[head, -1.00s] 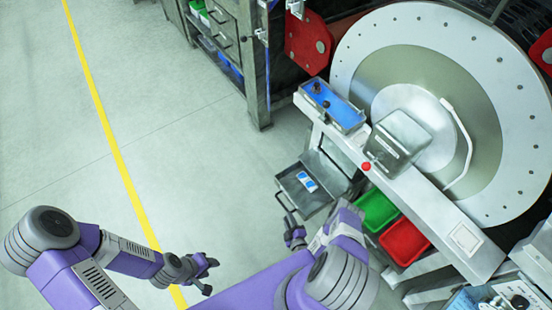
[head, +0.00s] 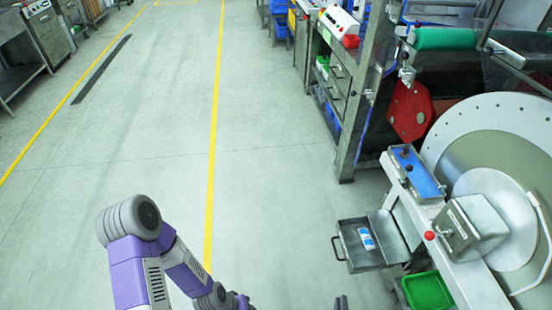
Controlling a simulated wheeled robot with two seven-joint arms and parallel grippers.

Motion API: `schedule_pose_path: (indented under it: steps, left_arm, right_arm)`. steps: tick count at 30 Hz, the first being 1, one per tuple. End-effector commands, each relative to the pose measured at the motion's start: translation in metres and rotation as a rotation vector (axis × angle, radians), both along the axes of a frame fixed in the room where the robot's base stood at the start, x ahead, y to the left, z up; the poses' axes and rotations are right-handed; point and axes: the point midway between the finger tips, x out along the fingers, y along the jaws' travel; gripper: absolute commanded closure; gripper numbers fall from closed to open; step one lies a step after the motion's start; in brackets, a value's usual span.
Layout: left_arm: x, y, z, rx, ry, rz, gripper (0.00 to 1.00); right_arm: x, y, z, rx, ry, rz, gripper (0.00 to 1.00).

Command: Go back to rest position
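My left arm comes up from the bottom edge, and its gripper (head: 243,301) is partly cut off by the frame's bottom edge, over bare floor. Of my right gripper (head: 341,303) only a small dark tip shows at the bottom edge, below the open drawer. I cannot tell whether either gripper is open or shut. Nothing held shows in either one.
The open metal drawer (head: 350,262) holds a blue-and-white item (head: 366,238). A blue tray (head: 416,172) sits on the machine's ledge near the large drum (head: 515,145). A green bin (head: 428,291) is below. The floor (head: 275,200) left of the machine is clear.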

Motion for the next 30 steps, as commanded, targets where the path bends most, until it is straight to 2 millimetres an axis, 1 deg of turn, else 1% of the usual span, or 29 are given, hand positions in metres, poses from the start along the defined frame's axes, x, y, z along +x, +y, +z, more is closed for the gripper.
schedule_pose_path:
  steps: [1, 5, 11, 14, 17, 20, 21, 23, 24, 26, 27, 30]
  left_arm:
    - [0.0, 0.0, 0.001, 0.0, 0.0, 0.0, 0.57]
    - [0.001, 0.0, 0.003, 0.0, -0.001, 0.0, 0.57]
    - [0.0, 0.0, 0.006, 0.0, -0.001, 0.0, 0.57]
    - [0.0, 0.0, 0.008, 0.0, -0.001, 0.0, 0.57]
    - [0.0, 0.0, 0.011, 0.0, -0.001, 0.0, 0.57]
    - [0.0, 0.0, 0.014, 0.0, -0.001, 0.0, 0.57]
    - [0.0, 0.0, 0.015, 0.0, -0.001, 0.0, 0.57]
    - [0.0, 0.0, 0.017, 0.0, -0.001, 0.0, 0.57]
    - [0.0, 0.0, 0.018, 0.0, -0.001, 0.0, 0.57]
    - [0.0, 0.0, 0.019, 0.0, -0.001, 0.0, 0.57]
    - [0.0, 0.0, 0.019, 0.0, -0.001, 0.0, 0.57]
    - [0.0, 0.0, 0.021, 0.0, -0.001, 0.0, 0.57]
  right_arm:
    - [0.011, 0.0, 0.005, 0.045, 0.022, 0.014, 0.77]
    - [0.024, 0.005, 0.009, 0.175, 0.101, 0.03, 0.77]
    - [0.043, 0.02, 0.024, 0.395, 0.249, 0.031, 0.77]
    - [0.049, 0.033, 0.038, 0.528, 0.351, 0.014, 0.77]
    - [0.051, 0.053, 0.061, 0.691, 0.49, -0.028, 0.77]
    - [0.039, 0.081, 0.095, 0.87, 0.668, -0.117, 0.77]
    - [0.03, 0.092, 0.11, 0.936, 0.743, -0.168, 0.77]
    - [0.014, 0.108, 0.133, 1.021, 0.848, -0.252, 0.77]
    - [0.001, 0.119, 0.148, 1.068, 0.915, -0.31, 0.77]
    - [-0.019, 0.131, 0.168, 1.124, 1.001, -0.401, 0.77]
    - [-0.032, 0.138, 0.181, 1.152, 1.051, -0.458, 0.77]
    - [-0.059, 0.15, 0.205, 1.198, 1.142, -0.577, 0.77]
